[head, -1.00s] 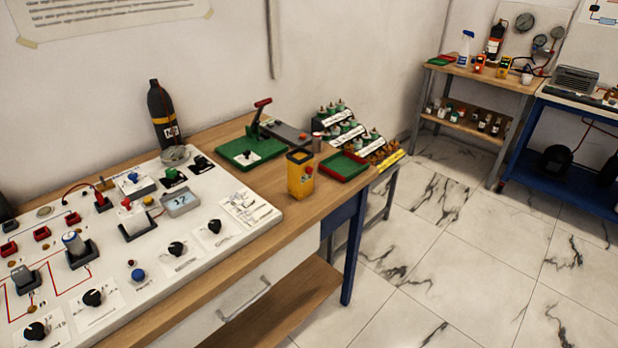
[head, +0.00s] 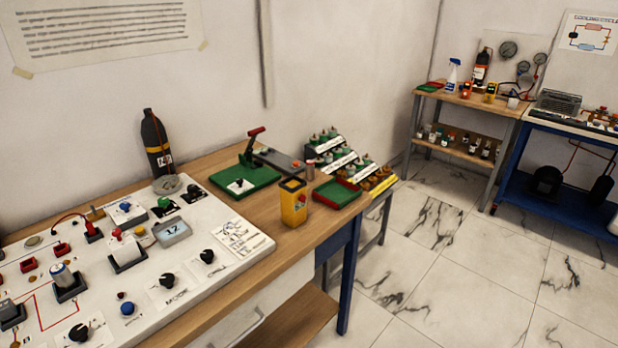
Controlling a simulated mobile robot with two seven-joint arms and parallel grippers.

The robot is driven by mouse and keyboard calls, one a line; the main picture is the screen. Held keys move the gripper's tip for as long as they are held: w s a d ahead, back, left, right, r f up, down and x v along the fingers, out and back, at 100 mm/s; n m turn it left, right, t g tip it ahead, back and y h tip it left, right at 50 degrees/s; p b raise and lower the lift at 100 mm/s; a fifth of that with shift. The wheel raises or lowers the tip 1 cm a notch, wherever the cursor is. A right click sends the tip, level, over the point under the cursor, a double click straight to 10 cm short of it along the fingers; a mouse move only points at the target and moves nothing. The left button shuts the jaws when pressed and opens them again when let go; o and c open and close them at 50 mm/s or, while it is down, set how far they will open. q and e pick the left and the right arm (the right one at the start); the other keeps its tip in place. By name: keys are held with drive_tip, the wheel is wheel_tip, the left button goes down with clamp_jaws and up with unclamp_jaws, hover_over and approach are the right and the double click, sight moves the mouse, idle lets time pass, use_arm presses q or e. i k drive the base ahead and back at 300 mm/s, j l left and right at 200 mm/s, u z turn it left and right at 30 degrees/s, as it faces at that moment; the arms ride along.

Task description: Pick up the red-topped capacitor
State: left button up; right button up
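No part that is clearly a red-topped capacitor can be made out. A small grey cylinder with a reddish top (head: 310,166) stands on the bench beside the stepped rack; it is too small to identify for sure. A silver cylinder with a pale top (head: 62,273) stands in a black holder on the white panel (head: 215,262). A white block with a small red top (head: 124,250) also sits on that panel. Neither of my grippers is in view.
A yellow box (head: 293,203), a green lever press (head: 245,178), a red-and-green tray (head: 337,193) and a stepped rack (head: 342,160) of parts crowd the bench's right end. A dark bottle (head: 156,145) stands behind the panel. The tiled floor (head: 450,280) at right is clear.

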sight(310, 164)
drive_tip(key=i+l, duration=0.2)
drive_tip(key=i+l+u, duration=0.15)
drive_tip(key=l, duration=0.25)
drive_tip(key=i+l, duration=0.25)
drive_tip(key=i+l+u, duration=0.15)
drive_tip(key=l, duration=0.3)
